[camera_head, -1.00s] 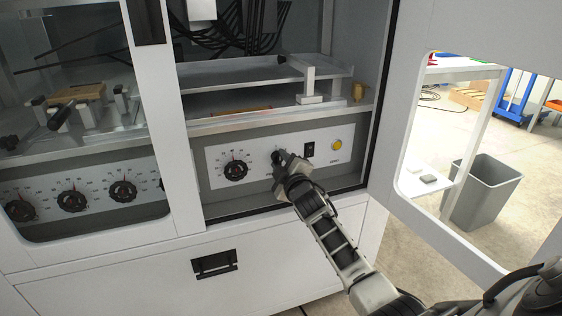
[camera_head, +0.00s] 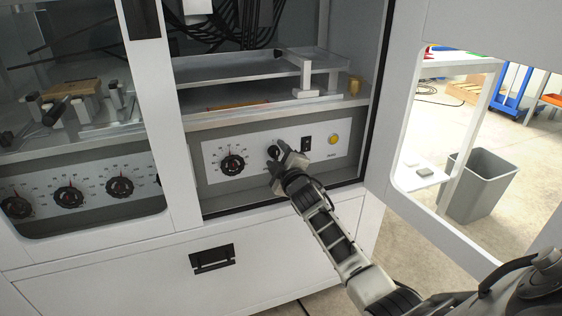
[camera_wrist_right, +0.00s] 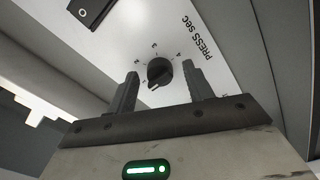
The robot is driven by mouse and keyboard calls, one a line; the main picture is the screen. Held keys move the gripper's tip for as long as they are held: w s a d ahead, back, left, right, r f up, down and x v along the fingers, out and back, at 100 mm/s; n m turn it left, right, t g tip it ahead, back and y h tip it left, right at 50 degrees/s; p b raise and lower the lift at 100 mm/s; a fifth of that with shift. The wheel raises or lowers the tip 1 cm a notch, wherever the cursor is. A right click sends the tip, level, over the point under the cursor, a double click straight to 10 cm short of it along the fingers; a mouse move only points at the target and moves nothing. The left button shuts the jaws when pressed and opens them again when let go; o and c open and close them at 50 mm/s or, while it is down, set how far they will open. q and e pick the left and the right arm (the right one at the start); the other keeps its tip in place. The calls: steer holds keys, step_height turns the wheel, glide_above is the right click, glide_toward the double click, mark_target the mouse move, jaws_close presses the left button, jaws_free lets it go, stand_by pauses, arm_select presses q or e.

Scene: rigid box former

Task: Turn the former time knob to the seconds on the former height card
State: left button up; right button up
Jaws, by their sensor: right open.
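The black press-seconds knob (camera_wrist_right: 160,72) sits on a white panel with a numbered scale and the words "PRESS SEC" in the right wrist view. Its pale pointer mark points to the lower left there. My right gripper (camera_wrist_right: 159,70) is open, with one finger on each side of the knob and a gap on both sides. In the head view, my right gripper (camera_head: 276,158) is at the panel, partly covering the knob (camera_head: 273,151). I cannot tell how deep the fingertips reach around it. The height card is not recognisable in view. My left gripper is not in view.
A larger red-marked dial (camera_head: 232,164) is left of the knob. A black switch (camera_head: 306,144) and a yellow button (camera_head: 333,139) are to its right. A metal shelf (camera_head: 250,116) juts above the panel. The open cabinet door (camera_head: 395,170) stands at the right.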

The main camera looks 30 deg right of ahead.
arm_select(q)
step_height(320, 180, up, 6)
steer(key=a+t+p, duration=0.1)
steer(key=p, duration=0.2)
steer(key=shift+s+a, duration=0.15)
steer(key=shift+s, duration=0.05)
arm_select(e)
steer(key=v, duration=1.6)
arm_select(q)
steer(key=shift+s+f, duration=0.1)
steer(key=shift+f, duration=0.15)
arm_select(e)
steer(key=shift+d, duration=0.1)
